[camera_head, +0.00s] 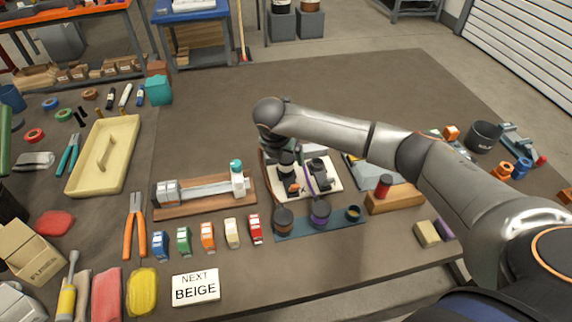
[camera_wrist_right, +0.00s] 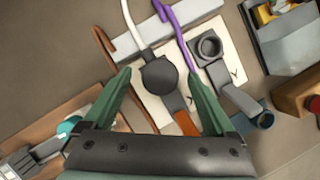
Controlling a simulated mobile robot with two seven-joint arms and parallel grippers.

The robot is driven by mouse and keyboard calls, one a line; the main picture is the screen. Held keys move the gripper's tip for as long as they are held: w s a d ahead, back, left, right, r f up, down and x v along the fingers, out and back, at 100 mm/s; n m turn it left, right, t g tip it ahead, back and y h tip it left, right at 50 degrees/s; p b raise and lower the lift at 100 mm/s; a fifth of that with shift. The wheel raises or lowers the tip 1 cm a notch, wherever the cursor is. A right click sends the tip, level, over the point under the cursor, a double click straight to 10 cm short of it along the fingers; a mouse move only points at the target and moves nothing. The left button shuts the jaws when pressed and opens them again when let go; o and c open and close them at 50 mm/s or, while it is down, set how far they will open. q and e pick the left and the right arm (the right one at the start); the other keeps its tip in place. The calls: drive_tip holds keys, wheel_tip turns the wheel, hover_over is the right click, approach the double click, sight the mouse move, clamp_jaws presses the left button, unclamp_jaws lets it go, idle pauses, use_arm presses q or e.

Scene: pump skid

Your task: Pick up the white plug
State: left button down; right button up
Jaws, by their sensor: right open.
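In the right wrist view, a white cord runs down into a black round plug body (camera_wrist_right: 160,75) seated on the cream board (camera_wrist_right: 226,57). I take this as the white plug; no white body shows. My right gripper (camera_wrist_right: 158,80) is open, its green fingers on either side of the black body in the picture. Contact and height are unclear. In the head view my right gripper (camera_head: 291,160) is over the cream board (camera_head: 333,184), partly hiding it. My left gripper is not in view.
A purple cord (camera_wrist_right: 178,32) passes close to the right finger. An orange lever (camera_wrist_right: 187,122), a grey lever (camera_wrist_right: 238,98) and an open grey socket (camera_wrist_right: 208,47) sit nearby. A card (camera_head: 195,287) reads "NEXT BEIGE". Several small coloured blocks stand in front.

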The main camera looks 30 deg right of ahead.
drive_tip(key=shift+x, duration=1)
clamp_jaws()
